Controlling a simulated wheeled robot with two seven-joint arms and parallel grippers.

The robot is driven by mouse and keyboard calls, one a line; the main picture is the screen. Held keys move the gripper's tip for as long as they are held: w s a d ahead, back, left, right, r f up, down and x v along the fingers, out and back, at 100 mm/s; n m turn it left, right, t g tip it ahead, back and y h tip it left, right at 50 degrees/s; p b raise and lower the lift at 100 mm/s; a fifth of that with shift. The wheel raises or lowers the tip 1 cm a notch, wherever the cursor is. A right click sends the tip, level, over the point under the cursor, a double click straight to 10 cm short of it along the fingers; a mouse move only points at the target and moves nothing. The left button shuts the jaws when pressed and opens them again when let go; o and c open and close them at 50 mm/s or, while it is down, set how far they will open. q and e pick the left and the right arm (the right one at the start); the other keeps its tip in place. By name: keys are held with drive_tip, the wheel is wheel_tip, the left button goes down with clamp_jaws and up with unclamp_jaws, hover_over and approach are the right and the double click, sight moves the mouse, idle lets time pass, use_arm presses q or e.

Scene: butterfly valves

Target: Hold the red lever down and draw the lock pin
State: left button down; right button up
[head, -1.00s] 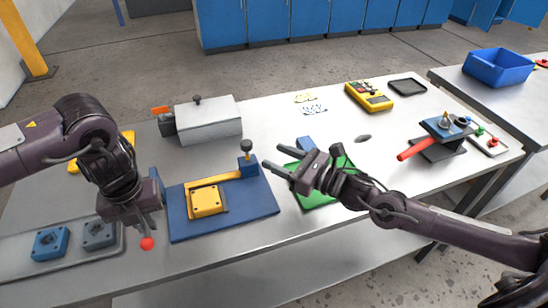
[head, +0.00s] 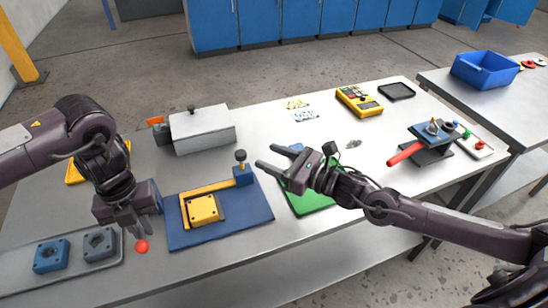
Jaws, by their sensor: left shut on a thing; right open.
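A blue plate (head: 245,215) carries a yellow block (head: 202,209) and a yellow bar leading to a blue post (head: 242,176). A pin with a black knob (head: 240,155) stands upright in that post. My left gripper (head: 138,232) points down at the plate's left edge, shut on a part with a round red knob (head: 142,247). The rest of that part is hidden. My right gripper (head: 268,157) is open and empty, its fingers pointing left toward the black knob, apart from it in the picture. A red handle (head: 405,153) also sticks out of a black stand at the right.
A grey box (head: 202,130) stands behind the plate. A green mat (head: 308,201) lies under my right arm. A grey tray (head: 110,257) with two valve parts is at the left. A yellow meter (head: 359,101) and black tray (head: 396,91) are at the back.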

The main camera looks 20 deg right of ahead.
use_arm(q)
drive_tip(key=shift+w+r+g+p, duration=0.25)
drive_tip(key=shift+r+g+p, duration=0.45)
drive_tip(key=shift+p, duration=1)
drive_tip(key=shift+r, duration=0.2)
drive_tip(key=c, duration=1.3)
unclamp_jaws()
drive_tip(key=shift+s, duration=0.1)
drive_tip(key=shift+r, duration=0.1)
wheel_tip(320, 180, up, 7)
drive_tip(key=p, duration=0.7)
drive_tip(key=shift+p, duration=0.3)
